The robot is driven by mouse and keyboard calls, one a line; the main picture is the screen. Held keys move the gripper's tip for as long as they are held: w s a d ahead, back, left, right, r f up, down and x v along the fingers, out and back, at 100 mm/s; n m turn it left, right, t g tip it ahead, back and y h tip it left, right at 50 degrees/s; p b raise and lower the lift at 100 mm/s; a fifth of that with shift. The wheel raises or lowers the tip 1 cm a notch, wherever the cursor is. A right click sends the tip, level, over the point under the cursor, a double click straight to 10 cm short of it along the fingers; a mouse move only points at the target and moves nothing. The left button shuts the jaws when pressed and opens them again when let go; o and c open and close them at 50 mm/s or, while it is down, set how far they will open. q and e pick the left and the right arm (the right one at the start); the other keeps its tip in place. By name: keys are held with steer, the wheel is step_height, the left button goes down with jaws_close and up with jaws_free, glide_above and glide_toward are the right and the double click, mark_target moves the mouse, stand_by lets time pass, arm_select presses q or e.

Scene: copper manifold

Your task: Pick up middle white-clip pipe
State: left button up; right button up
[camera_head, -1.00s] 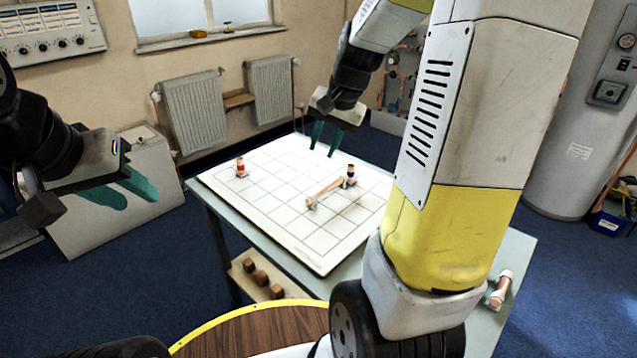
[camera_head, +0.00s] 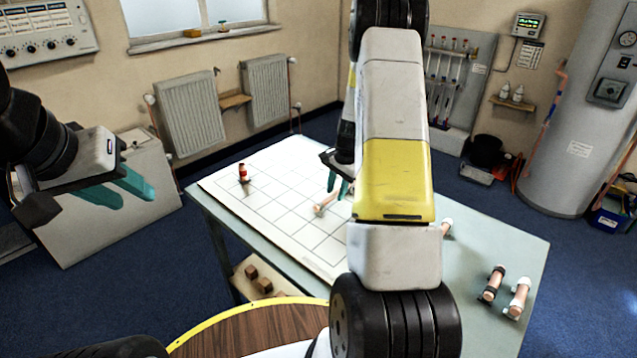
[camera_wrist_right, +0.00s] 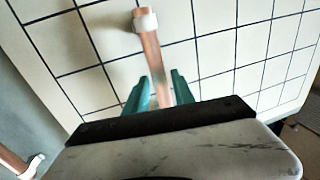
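A copper pipe (camera_head: 325,203) lies on the white gridded board (camera_head: 290,232); its white clip (camera_head: 319,210) shows, and its far end is hidden by my right arm. In the right wrist view this pipe (camera_wrist_right: 154,58) runs from its white clip (camera_wrist_right: 144,21) down between the teal fingers of my right gripper (camera_wrist_right: 162,80). The fingers are apart, one on each side of it; I cannot tell whether they touch it. My right gripper (camera_head: 338,184) is partly hidden in the head view. My left gripper (camera_head: 122,188) is open and empty, left of the table.
A red-banded copper fitting (camera_head: 243,174) stands on the board's far left. At the table's right lie a black-clipped pipe (camera_head: 492,284), a white-clipped pipe (camera_head: 518,298) and a partly hidden pipe (camera_head: 447,227). My right arm covers the board's right side. Wooden blocks (camera_head: 258,280) sit on the lower shelf.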

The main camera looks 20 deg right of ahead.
steer(key=shift+w+a+f, duration=0.1)
steer(key=shift+w+f, duration=0.1)
steer(key=shift+f, duration=0.85)
jaws_close()
steer(key=shift+r, duration=0.15)
